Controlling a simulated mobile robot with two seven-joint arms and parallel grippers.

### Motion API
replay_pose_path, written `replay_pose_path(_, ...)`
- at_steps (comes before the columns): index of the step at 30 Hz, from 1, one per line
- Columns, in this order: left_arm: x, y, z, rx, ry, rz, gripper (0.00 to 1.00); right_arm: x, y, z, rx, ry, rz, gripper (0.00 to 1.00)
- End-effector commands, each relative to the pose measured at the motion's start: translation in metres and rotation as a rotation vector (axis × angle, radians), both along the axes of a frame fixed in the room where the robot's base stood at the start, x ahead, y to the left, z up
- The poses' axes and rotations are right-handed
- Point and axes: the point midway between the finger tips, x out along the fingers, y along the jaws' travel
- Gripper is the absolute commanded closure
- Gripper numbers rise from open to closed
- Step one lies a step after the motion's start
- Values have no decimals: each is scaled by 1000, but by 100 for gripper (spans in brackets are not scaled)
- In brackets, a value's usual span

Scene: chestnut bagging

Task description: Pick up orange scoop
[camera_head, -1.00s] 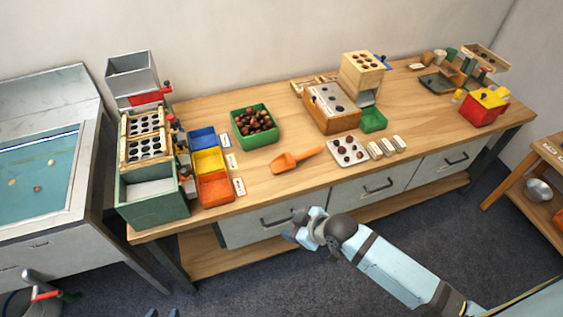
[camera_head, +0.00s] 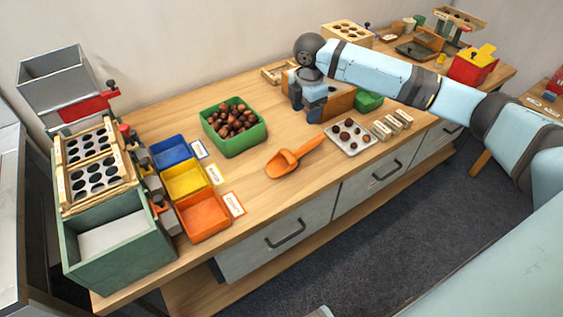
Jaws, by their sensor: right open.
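The orange scoop (camera_head: 285,162) lies on the wooden bench top near its front edge, its bowl to the lower left and its handle toward the upper right. Nothing holds it. My right gripper (camera_head: 307,112) is open and empty, pointing down above the bench beyond the scoop's handle, in front of the wooden box with an orange-brown front. It is apart from the scoop. My left gripper is not in view.
A green bin of chestnuts (camera_head: 235,149) stands left of the scoop. A white tray with chestnuts (camera_head: 367,147) lies right of the handle. Blue, yellow and orange trays (camera_head: 206,232) stand at the left by the sorter. Bare bench top surrounds the scoop.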

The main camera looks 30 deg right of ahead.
Motion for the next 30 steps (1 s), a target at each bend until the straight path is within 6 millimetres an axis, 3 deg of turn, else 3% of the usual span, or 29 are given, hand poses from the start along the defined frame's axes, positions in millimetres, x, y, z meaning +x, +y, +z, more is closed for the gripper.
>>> replay_pose_path(9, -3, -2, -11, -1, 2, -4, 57, -1, -1, -62, 0, 2, -3, 47)
replay_pose_path(20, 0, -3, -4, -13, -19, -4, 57, -2, -2, -89, -1, 0, -2, 47)
replay_pose_path(30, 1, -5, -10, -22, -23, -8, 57, -6, -6, -132, 0, -1, -2, 47)
